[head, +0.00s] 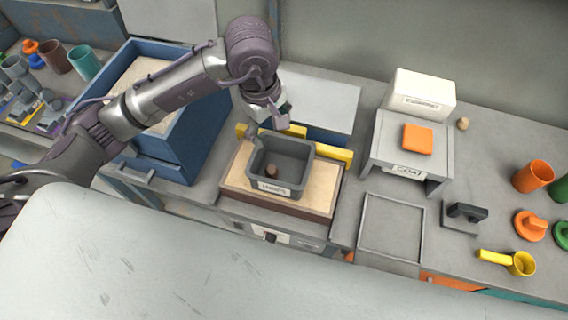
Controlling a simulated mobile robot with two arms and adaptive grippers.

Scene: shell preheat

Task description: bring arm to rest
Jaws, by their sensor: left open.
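My left arm comes in from the left, and my left gripper (268,118) is at its end. The gripper points down over the back left edge of a grey bin (309,180) with a label on its front. Its fingers look apart and nothing shows between them. The bin sits on a tan board (239,176) and holds a small brown piece (271,171). Whether the gripper touches the bin's rim is hard to tell. My right gripper is out of view.
A blue open box (186,160) stands left of the bin, under my left arm. Yellow blocks (335,153) lie behind the bin. On the right are a grey stand (447,160) with an orange block (417,139), a white box (420,93), an empty frame (392,258) and coloured cups.

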